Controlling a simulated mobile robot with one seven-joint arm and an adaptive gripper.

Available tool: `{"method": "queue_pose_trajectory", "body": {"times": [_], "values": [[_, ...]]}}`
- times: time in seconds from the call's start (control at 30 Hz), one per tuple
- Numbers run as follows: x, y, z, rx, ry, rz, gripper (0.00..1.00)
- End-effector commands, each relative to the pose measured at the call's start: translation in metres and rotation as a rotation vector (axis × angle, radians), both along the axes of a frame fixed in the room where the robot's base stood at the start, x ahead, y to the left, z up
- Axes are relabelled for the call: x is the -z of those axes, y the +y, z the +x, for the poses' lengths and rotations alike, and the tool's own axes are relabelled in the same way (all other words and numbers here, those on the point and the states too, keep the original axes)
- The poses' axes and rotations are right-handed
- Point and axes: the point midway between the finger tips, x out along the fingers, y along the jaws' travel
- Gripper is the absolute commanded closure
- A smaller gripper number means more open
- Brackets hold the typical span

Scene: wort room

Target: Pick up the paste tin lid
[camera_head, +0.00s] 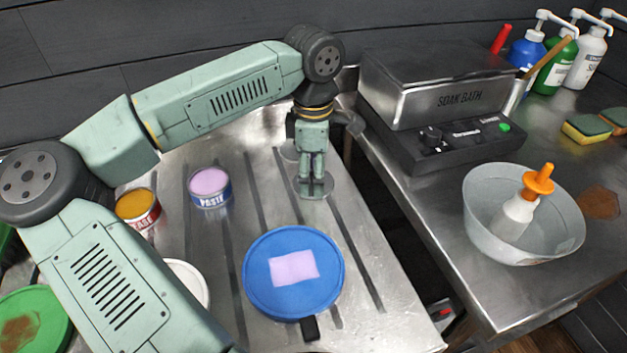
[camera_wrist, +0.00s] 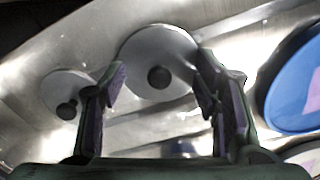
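My gripper (camera_head: 312,178) points down over a round grey lid (camera_head: 318,192) near the back of the ribbed metal drainer. In the wrist view my gripper (camera_wrist: 160,75) is open. The same lid (camera_wrist: 148,45) shows between and beyond its fingers, with a dark round knob (camera_wrist: 159,77). A second, similar grey lid (camera_wrist: 62,84) with a dark knob lies to the left, outside the fingers; in the head view this lid (camera_head: 289,150) is partly behind my gripper. Neither lid shows a label. The open paste tin (camera_head: 210,200), blue with lilac paste, stands to the left on the drainer.
A red tin (camera_head: 146,214) with orange contents stands left of the paste tin. A blue round tray (camera_head: 260,300) with a lilac patch lies in front. The soak bath (camera_head: 440,90) stands right, beyond a gap. A bowl (camera_head: 478,225) holds a bottle.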

Motion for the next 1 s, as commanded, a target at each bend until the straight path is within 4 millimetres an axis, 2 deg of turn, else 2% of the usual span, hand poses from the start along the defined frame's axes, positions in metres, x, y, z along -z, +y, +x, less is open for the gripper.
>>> {"method": "queue_pose_trajectory", "body": {"times": [0.07,0.77,1.0], "values": [[0.0004,0.0001,0.0000,0.000,0.000,0.000,0.53],[0.0025,0.0003,-0.0001,0.000,0.002,0.001,0.99],[0.0033,0.0004,-0.0009,0.000,0.005,0.001,1.00]]}}
